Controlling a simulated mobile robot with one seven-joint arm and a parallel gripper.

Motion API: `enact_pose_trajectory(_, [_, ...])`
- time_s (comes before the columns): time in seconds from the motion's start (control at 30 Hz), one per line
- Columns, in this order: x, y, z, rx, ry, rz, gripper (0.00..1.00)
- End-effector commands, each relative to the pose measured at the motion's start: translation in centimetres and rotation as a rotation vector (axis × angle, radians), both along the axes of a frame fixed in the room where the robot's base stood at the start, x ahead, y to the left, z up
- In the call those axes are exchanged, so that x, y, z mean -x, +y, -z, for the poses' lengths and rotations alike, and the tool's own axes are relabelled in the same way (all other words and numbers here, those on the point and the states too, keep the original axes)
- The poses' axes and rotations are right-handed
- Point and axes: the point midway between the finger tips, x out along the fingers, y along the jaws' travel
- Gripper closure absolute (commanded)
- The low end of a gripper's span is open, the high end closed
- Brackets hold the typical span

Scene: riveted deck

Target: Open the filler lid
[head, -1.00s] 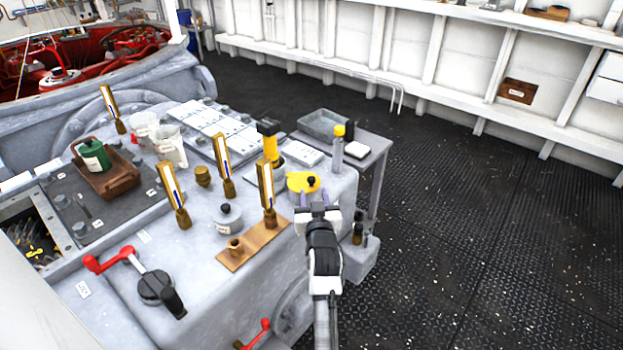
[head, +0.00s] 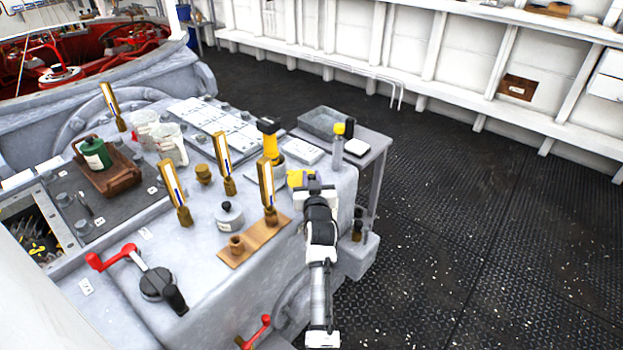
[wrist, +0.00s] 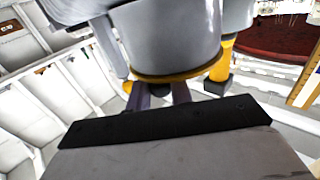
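The filler lid (head: 297,178) is yellow and sits near the right end of the grey machine top, partly hidden by my gripper in the head view. The wrist view looks upside down and shows the lid as a yellow rim (wrist: 178,76) flat against a grey round filler body (wrist: 165,40), with no gap seen. My gripper (head: 313,180) is at the lid. Its two purple fingers (wrist: 160,94) stand close on either side of the lid's black knob (wrist: 160,89) and look shut on it. The exact contact is hard to see.
A yellow post with a black top (head: 269,142) stands just behind the lid. Brass-framed gauges (head: 267,188) and a grey capped pot (head: 229,215) stand to the left. A side table (head: 366,153) with a grey tray (head: 321,122) is behind. The deck at right is clear.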

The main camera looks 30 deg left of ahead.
Motion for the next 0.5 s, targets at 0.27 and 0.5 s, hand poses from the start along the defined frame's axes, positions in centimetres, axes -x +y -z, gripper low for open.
enact_pose_trajectory(0.27, [0.02,-0.01,0.01,0.000,0.000,0.000,1.00])
enact_pose_trajectory(0.5, [0.01,0.02,-0.30,0.017,0.002,0.000,1.00])
